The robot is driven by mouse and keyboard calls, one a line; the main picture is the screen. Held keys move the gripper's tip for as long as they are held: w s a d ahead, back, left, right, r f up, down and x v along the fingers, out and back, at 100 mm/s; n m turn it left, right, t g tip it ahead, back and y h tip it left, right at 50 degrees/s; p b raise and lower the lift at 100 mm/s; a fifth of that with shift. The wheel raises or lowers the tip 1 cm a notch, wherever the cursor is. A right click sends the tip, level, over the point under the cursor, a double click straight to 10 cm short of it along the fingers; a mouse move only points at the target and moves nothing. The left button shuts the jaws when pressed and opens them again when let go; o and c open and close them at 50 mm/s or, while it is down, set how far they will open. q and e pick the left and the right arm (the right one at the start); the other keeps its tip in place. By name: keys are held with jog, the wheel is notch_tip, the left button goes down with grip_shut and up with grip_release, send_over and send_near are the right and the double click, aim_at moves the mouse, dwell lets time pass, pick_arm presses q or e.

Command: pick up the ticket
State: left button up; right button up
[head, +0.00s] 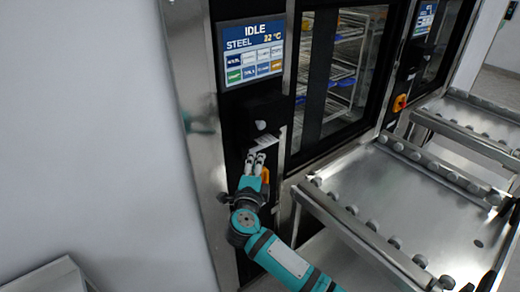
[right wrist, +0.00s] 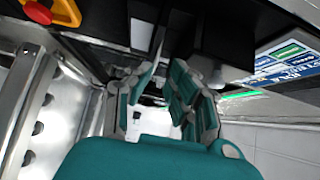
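The ticket (head: 265,142) is a small white slip that sticks out below the black printer box (head: 262,120) on the washer's front panel. My right gripper (head: 255,159) is just below the ticket, with its fingers pointing up toward it. In the right wrist view its teal fingers (right wrist: 163,80) stand apart with a gap between them. I see nothing held there. I cannot tell for sure which pale surface in the right wrist view is the ticket. My left gripper is in neither view.
A screen reading IDLE (head: 251,52) is above the printer. The washer's glass door (head: 340,75) is to the right, with wire racks behind it. A steel roller table (head: 400,200) stands at the right, close to my right arm. A plain wall (head: 90,120) fills the left.

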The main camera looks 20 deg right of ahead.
aim_at(266, 140)
jog(key=b+x, duration=0.2)
jog(key=x, duration=0.5)
jog(key=shift+w, duration=0.25)
jog(key=shift+d, duration=0.2)
jog(key=shift+c, duration=0.2)
grip_shut()
jog(key=shift+r, duration=0.1)
